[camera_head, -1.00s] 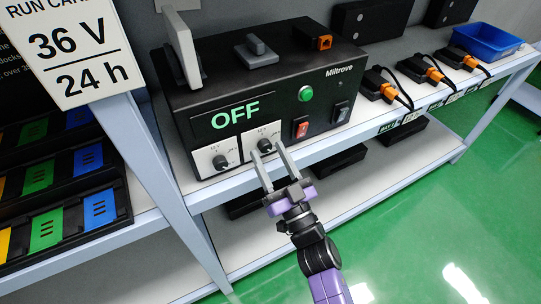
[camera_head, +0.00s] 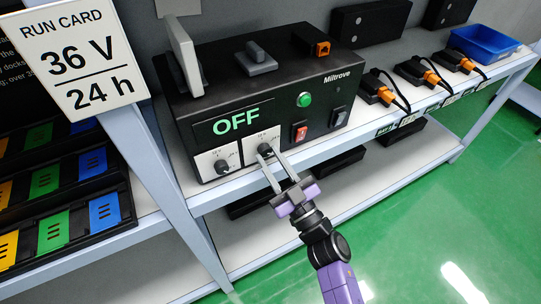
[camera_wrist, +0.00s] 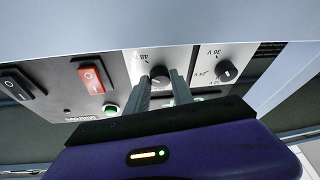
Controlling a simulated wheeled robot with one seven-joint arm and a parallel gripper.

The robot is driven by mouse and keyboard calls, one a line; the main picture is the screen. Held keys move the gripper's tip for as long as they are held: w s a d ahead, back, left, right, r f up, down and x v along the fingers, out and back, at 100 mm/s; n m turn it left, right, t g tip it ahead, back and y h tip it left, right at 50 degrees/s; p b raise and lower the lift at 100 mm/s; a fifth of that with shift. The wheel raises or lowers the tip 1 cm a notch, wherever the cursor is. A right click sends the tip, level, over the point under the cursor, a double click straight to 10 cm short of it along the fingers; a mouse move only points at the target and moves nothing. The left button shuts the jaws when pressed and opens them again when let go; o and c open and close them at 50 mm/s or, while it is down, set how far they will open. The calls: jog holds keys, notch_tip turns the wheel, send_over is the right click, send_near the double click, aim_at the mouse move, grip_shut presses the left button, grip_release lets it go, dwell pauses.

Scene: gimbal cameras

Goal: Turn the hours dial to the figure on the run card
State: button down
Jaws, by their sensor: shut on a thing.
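The run card (camera_head: 86,58) at upper left reads 36 V over 24 h. The black charger box (camera_head: 270,90) shows OFF on its display (camera_head: 236,121). Two black dials sit on white panels below it. My gripper (camera_head: 267,154) is shut on the right-hand dial (camera_head: 264,148), which looks like the hours dial. In the wrist view the fingers flank this dial (camera_wrist: 160,75), and a 48 mark shows beside it. The left-hand dial (camera_head: 221,166) stands free; its panel has a 36 V mark in the wrist view. The held dial's pointer setting is unclear.
A red switch (camera_head: 300,132), a dark switch (camera_head: 339,116) and a green button (camera_head: 304,99) are right of the dials. Orange-plugged connectors (camera_head: 385,95) and a blue bin (camera_head: 480,45) stand farther right on the shelf (camera_head: 370,130). Coloured battery packs (camera_head: 52,231) are lower left.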

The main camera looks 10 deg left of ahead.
jog(key=n+g+p, duration=0.1)
jog(key=n, duration=0.1)
jog(key=n+g+y+p, duration=0.1)
jog(key=n, duration=0.2)
jog(key=n+g+p, duration=0.1)
jog(key=n, duration=0.1)
jog(key=shift+w+d+r+n+y, duration=0.1)
jog(key=shift+d+r+n+y, duration=0.1)
jog(key=shift+r+n+y, duration=0.15)
jog(key=n+g+p, duration=0.1)
jog(key=n, duration=0.1)
jog(key=n+g+p, duration=0.1)
jog(key=n+p, duration=0.1)
jog(key=n, duration=0.1)
jog(key=shift+n+g, duration=0.25)
jog(key=shift+g, duration=0.05)
jog(key=c, duration=1.1)
grip_release()
jog(key=shift+d, duration=0.1)
jog(key=v, duration=0.7)
jog(key=shift+s+d+b, duration=0.25)
jog(key=shift+d+b, duration=0.05)
jog(key=shift+b, duration=0.1)
